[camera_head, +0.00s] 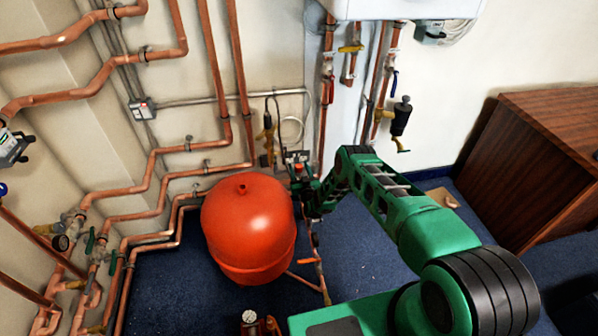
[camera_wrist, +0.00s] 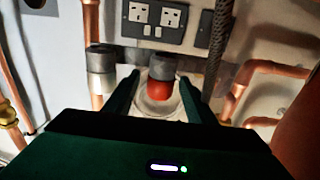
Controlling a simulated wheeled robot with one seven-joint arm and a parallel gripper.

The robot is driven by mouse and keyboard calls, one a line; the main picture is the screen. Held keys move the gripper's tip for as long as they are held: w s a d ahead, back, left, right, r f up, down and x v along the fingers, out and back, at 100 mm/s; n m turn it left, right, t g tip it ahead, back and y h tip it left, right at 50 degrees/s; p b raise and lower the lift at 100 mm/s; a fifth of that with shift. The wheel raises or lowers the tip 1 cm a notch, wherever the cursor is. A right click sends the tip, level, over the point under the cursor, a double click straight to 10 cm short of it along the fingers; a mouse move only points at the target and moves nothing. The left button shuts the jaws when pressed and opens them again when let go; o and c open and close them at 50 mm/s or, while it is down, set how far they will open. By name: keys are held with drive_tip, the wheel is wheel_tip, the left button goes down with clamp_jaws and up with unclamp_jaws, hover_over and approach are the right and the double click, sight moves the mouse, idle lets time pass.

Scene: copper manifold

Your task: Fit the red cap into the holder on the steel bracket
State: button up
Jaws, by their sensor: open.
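The red cap (camera_wrist: 157,89) shows in the middle of the wrist view, directly against a grey cylindrical piece (camera_wrist: 162,66). I cannot tell whether that grey piece is the holder or part of the cap. A second grey cylinder (camera_wrist: 101,61) stands to the left, outside my fingers. My gripper (camera_wrist: 158,77) is open, with one dark green finger on each side of the red cap and visible gaps between. In the head view a small red spot (camera_head: 299,168) shows by the gripper, behind the red tank.
A large red tank (camera_head: 248,228) stands just left of my gripper. Copper pipes (camera_head: 229,130) run along the wall behind, and others flank the wrist view. Grey wall sockets (camera_wrist: 152,20) are behind the cap. A wooden cabinet (camera_head: 545,150) stands at the right.

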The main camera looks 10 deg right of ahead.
drive_tip(key=s, duration=1)
drive_tip(key=shift+s, duration=0.4)
